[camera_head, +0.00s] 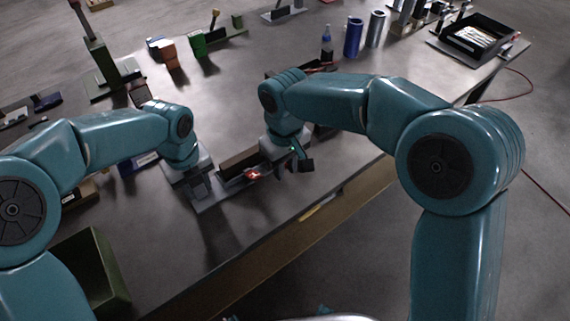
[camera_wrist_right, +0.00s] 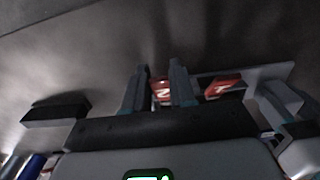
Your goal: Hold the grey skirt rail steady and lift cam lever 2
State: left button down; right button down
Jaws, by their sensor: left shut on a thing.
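The grey skirt rail (camera_head: 208,204) runs along the near side of a low conveyor unit at the middle of the table; its pale edge also shows in the right wrist view (camera_wrist_right: 272,72). My left gripper (camera_head: 198,190) is shut on the rail's left end; it shows at the right of the wrist view (camera_wrist_right: 285,103). My right gripper (camera_head: 303,163) is at the unit's right part. In the wrist view its two fingers (camera_wrist_right: 160,72) stand apart on either side of a red cam lever (camera_wrist_right: 162,90) with a white mark, perhaps 2. Contact is unclear. Another red lever (camera_wrist_right: 222,88) lies beside it.
A green bin (camera_head: 92,270) stands at the table's near left. A black tray (camera_head: 460,48) sits at the far right. The table's front edge is close to the unit.

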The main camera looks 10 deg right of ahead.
jog(key=shift+w+a+r+g+h, duration=0.1)
jog(key=shift+w+r+g+h, duration=0.1)
jog(key=shift+r+g+h, duration=0.3)
jog(key=shift+f, duration=0.15)
jog(key=c, duration=0.9)
grip_release()
jog(key=r, duration=0.4)
jog(key=w+r, duration=0.1)
jog(key=r, duration=0.7)
jog(key=shift+w+a, duration=0.15)
jog(key=shift+a, duration=0.2)
pick_arm(q)
jog(key=c, duration=0.6)
grip_release()
jog(key=shift+c, duration=0.2)
